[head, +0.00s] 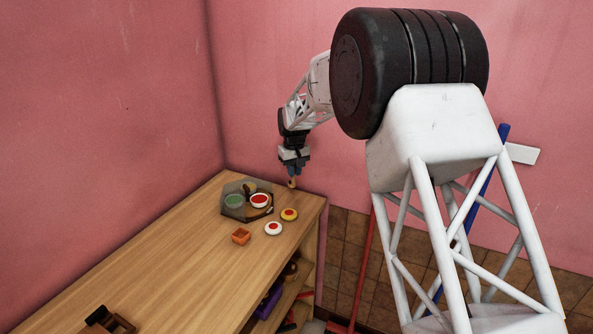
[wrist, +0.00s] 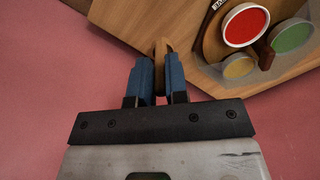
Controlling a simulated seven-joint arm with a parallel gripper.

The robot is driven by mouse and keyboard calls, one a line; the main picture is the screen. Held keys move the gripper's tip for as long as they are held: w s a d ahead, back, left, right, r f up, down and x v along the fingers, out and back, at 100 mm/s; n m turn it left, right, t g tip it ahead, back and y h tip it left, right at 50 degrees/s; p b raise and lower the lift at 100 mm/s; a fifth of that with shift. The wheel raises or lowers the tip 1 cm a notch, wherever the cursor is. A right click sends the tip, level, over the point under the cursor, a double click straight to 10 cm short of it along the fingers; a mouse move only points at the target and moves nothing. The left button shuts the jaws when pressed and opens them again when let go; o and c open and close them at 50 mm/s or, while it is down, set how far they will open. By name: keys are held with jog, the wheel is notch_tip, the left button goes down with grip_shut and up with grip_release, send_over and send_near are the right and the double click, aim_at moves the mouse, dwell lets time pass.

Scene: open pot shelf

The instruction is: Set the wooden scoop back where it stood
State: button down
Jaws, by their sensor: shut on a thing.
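The wooden scoop (head: 292,183) is a small light-brown piece below my gripper (head: 291,171) in the head view, near the back right corner of the shelf top. In the wrist view, the blue fingers of my gripper (wrist: 153,85) are shut on the scoop (wrist: 161,52). Only part of it shows between and beyond the fingertips. In the head view it looks held above the shelf top (head: 180,260), but I cannot tell the exact gap.
A dark-edged tray (head: 233,215) holds a green-filled dish (head: 234,201) and a red-filled dish (head: 259,200). A dark wooden object (head: 108,321) lies near. The shelf's middle is clear.

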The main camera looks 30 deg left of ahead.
jog(key=shift+f, duration=0.15)
jog(key=shift+f, duration=3.05)
jog(key=shift+f, duration=0.3)
jog(key=c, duration=1.1)
grip_release()
jog(key=shift+o, duration=0.2)
jog(key=shift+r, duration=0.1)
notch_tip(320, 180, up, 7)
